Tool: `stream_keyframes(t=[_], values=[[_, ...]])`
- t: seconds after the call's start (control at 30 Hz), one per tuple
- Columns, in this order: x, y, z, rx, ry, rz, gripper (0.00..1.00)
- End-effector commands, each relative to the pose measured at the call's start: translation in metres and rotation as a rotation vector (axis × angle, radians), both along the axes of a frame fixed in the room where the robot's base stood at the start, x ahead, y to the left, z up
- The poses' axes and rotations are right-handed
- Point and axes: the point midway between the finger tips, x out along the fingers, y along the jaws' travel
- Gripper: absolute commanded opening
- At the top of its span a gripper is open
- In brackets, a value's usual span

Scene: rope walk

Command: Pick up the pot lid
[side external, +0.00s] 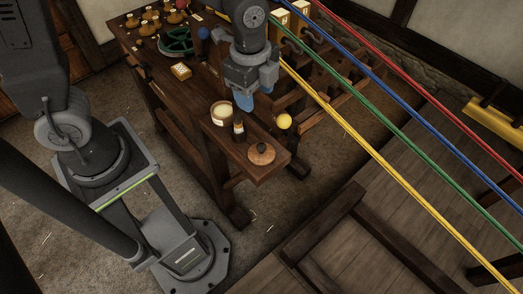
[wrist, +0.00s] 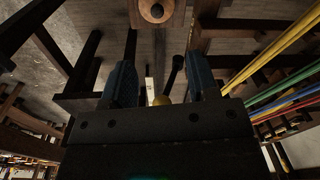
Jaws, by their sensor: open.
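The pot lid (side external: 261,153) is a round brown wooden disc with a dark knob, lying near the front end of the dark wooden bench (side external: 215,145). In the wrist view, a round wooden piece with a knob, apparently the lid (wrist: 157,12), is at the top edge, partly cut off. My gripper (side external: 243,101) has blue fingertips and points down above the bench, behind and left of the lid in the side view, apart from it. In the wrist view my gripper (wrist: 161,78) has its fingers spread, with nothing held between them.
Taut coloured ropes (side external: 385,148) run along the right.

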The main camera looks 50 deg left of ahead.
Motion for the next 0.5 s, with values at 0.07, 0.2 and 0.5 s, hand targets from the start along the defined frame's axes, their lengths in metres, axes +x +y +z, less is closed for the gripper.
stream_keyframes(t=[0.07, 0.2, 0.5], values=[[0.004, -0.009, -0.015, 0.012, 0.03, -0.092, 0.54], [0.006, -0.015, -0.028, 0.021, 0.052, -0.176, 0.54], [0.005, -0.015, -0.079, 0.023, 0.059, -0.184, 0.54]])
